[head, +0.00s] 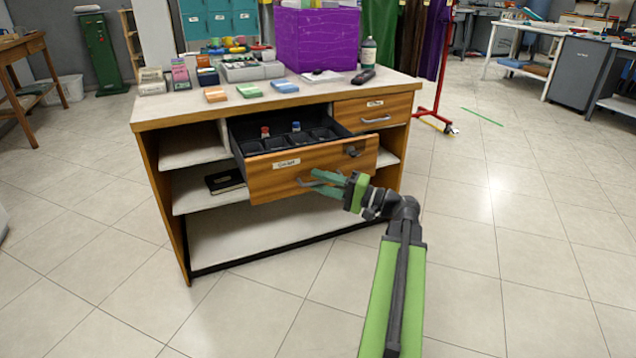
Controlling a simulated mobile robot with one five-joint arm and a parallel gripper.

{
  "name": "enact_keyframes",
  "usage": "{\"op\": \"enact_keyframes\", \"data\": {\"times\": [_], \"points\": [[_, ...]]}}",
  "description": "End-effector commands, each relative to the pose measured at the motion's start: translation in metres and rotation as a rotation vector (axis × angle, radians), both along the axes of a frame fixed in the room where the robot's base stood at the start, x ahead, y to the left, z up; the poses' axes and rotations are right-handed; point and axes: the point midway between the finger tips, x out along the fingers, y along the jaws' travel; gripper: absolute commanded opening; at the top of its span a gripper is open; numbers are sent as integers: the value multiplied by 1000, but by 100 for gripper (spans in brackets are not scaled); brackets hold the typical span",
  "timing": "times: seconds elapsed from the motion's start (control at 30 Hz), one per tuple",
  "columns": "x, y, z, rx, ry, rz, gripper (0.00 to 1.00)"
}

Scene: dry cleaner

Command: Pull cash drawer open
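The cash drawer (270,181) has a wooden front with a small white label and stands pulled well out of the counter (160,195). Its black divided tray (318,134) shows from above, with a few small items at the back. My gripper (316,181) is at the drawer's grey bar handle (304,183), its green fingers reaching the handle's right part. The fingers look slightly apart. Whether they clamp the bar or only surround it is too small to tell.
A second labelled drawer (373,113) to the right is closed. A purple box (316,40), bottle (368,53) and several small items stand on the countertop. A dark book (225,181) lies on a shelf. The tiled floor in front and right is clear.

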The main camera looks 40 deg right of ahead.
Motion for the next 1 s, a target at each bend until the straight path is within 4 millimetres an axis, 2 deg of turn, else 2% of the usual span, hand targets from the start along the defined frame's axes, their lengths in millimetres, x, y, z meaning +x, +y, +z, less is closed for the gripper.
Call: {"op": "enact_keyframes", "data": {"times": [0.17,0.5,0.7,0.83,1.0], "points": [[-15,-7,-4,0,0,0,32],[-97,-53,-16,1,0,-4,32],[-136,-73,-21,0,-1,-4,32],[-148,-79,-22,0,-1,-3,32],[-153,-81,-22,0,-1,-2,32]]}}
